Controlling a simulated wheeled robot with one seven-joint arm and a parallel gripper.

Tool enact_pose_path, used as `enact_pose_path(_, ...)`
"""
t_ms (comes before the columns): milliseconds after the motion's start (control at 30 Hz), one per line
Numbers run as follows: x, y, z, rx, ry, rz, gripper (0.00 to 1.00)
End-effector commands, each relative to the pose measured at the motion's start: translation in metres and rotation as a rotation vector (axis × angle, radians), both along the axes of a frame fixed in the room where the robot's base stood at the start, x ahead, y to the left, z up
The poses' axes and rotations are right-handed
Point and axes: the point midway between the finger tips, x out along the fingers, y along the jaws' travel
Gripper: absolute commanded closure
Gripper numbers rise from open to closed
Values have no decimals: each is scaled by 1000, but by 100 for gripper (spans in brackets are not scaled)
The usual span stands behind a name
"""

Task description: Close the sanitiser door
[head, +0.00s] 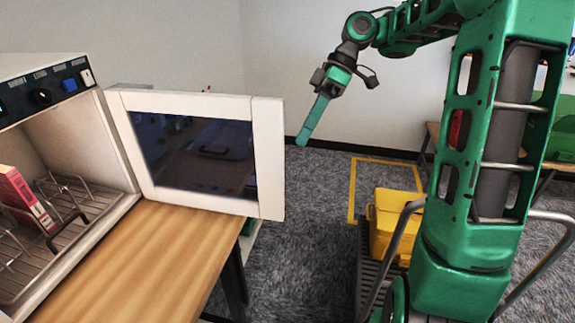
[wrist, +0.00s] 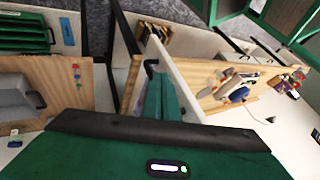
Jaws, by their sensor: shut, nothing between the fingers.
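The sanitiser (head: 62,66) stands at the left of the head view on a wooden table. Its white-framed door (head: 268,160) has a dark glass window and stands wide open, swung out to the right from the opening. My gripper (head: 303,139) is in the air to the right of the door's free edge, apart from it in the picture. Its teal fingers are together, empty and point down. The fingers also show in the wrist view (wrist: 162,98). I cannot tell for sure whether the white panel beside them there is the door.
A red book (head: 22,195) stands on the wire rack inside the sanitiser. The wooden table (head: 150,255) is bare in front of the door. A yellow container (head: 390,222) sits low beside my column. Grey carpet lies open between the table and me.

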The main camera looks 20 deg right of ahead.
Motion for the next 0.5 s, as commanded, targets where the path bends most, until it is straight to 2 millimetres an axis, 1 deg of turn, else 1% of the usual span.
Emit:
enact_pose_path(367,-4,9,-10,-1,-4,-1,100)
enact_pose_path(500,-9,23,-29,0,-4,0,100)
